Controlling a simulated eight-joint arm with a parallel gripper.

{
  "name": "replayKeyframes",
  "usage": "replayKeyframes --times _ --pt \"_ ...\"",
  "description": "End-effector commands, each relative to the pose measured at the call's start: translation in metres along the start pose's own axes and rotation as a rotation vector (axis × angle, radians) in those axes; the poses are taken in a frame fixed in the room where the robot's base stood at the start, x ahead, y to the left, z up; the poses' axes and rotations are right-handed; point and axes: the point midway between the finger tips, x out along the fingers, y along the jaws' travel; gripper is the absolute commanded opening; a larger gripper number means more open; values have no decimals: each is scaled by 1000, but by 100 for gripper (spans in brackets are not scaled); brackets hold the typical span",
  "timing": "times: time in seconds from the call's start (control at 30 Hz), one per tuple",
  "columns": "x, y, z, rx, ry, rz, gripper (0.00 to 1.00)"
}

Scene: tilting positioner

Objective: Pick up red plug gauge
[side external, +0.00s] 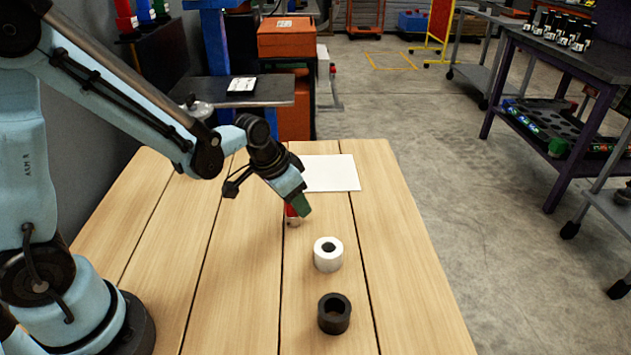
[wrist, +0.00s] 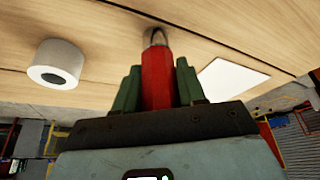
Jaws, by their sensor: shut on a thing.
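The red plug gauge (wrist: 157,80) is between the green fingers of my gripper (wrist: 157,88) in the wrist view. It has a red handle and a metal tip that points at the wooden table. In the side view a bit of the red gauge (side external: 291,211) shows below my gripper (side external: 299,207), close over the table. My gripper is shut on the gauge. I cannot tell whether the tip touches the wood.
A white ring (side external: 328,255) and a black ring (side external: 334,314) stand on the wooden table (side external: 240,290), nearer the camera. A white sheet or plate (side external: 331,173) lies behind my gripper. The table's right side is clear.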

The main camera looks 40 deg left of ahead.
Motion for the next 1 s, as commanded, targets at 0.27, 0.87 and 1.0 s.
replayKeyframes --times 0.27,0.87,1.0 --pt "-6 0 -2 0 0 0 1" --pt "-84 64 -7 7 0 3 1" --pt "-101 86 -4 7 0 3 1"
